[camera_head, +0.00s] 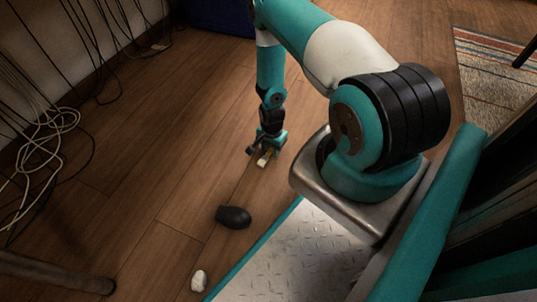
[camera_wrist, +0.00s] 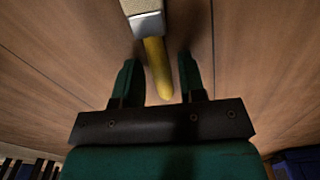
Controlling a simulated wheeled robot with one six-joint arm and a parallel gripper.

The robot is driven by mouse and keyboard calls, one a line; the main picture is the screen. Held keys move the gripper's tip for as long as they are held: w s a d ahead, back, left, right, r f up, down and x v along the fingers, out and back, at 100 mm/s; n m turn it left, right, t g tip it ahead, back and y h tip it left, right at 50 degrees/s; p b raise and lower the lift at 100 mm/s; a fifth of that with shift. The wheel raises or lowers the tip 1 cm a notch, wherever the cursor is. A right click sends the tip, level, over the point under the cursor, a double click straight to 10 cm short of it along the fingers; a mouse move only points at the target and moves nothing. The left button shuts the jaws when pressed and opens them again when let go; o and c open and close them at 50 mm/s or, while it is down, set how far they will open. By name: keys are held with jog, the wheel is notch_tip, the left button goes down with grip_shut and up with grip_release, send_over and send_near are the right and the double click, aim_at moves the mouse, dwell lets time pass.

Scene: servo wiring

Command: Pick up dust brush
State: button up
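The dust brush has a yellow handle and a pale head. In the wrist view its yellow handle (camera_wrist: 157,68) lies between the two green fingers of my gripper (camera_wrist: 161,75), with its pale head (camera_wrist: 146,20) beyond the fingertips. The fingers are apart, with a gap on each side of the handle. In the head view my gripper (camera_head: 262,153) is low over the wooden floor, and the brush's pale end (camera_head: 264,159) shows beside it. The rest of the brush is hidden there by my gripper.
A dark rounded object (camera_head: 233,217) and a small whitish object (camera_head: 199,281) lie on the floor nearer my base. Loose cables (camera_head: 45,140) run along the wall at left. A striped rug (camera_head: 490,75) lies at right. The floor left of my gripper is clear.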

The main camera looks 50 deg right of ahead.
grip_shut()
dwell(0.5)
notch_tip(320, 180, up, 20)
jog(key=p, duration=1.1)
